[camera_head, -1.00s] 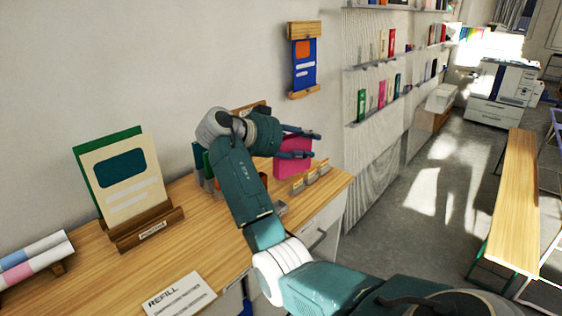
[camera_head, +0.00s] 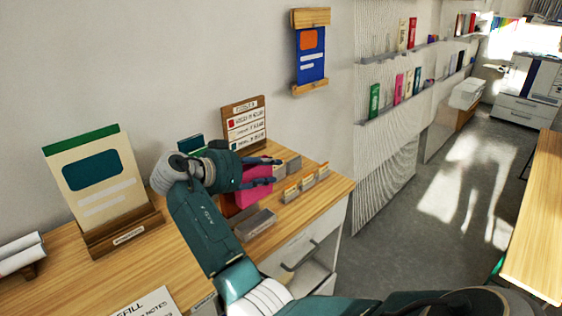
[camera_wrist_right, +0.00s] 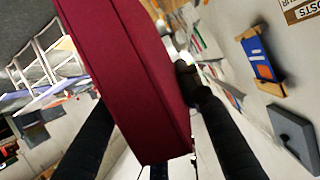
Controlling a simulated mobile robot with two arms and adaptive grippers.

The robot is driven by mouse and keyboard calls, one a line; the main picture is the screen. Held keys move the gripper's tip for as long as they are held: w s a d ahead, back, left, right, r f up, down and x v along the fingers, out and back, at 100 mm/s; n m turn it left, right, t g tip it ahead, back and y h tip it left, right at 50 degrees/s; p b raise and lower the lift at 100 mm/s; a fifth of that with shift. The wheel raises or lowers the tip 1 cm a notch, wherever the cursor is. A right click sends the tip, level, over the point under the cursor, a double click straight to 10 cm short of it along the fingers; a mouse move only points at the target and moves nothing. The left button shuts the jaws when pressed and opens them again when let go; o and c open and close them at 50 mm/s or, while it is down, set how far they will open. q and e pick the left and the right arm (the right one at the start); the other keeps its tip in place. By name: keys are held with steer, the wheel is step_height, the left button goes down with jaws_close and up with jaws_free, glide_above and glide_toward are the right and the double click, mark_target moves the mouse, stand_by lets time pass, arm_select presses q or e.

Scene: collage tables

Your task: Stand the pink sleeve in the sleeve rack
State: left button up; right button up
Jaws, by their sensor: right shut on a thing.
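The pink sleeve (camera_head: 257,186) is in my right gripper (camera_head: 272,173), which is shut on it above the desk. In the right wrist view, the sleeve (camera_wrist_right: 130,75) looks dark red and fills the middle between the two dark fingers (camera_wrist_right: 160,130). What seems to be the sleeve rack shows as a grey block (camera_head: 255,225) below and in front of the sleeve. Green sleeves (camera_head: 191,144) stand behind my right wrist. My arm hides much of the rack, and I cannot tell whether the sleeve touches it. My left gripper is out of view.
A brown label board (camera_head: 244,124) stands behind the gripper. Small card holders (camera_head: 305,184) line the desk to the right. A cream display card (camera_head: 97,180) stands on the left. A drawer (camera_head: 300,258) is open below the desk's front edge.

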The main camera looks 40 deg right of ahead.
mark_target(267, 192)
steer(key=shift+w+d+f, duration=0.1)
steer(key=shift+d, duration=0.1)
steer(key=shift+f, duration=0.1)
steer(key=shift+a+f+b, duration=0.25)
steer(key=shift+f+b, duration=0.05)
steer(key=shift+b, duration=0.1)
steer(key=shift+a+f, duration=0.15)
steer(key=shift+f, duration=0.1)
steer(key=shift+f+b, duration=1.5)
steer(key=shift+f, duration=1.15)
steer(key=shift+d+f+b, duration=0.2)
steer(key=shift+f+b, duration=0.25)
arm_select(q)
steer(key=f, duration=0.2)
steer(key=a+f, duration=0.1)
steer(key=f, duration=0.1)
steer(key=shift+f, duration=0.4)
arm_select(e)
steer(key=shift+f, duration=0.1)
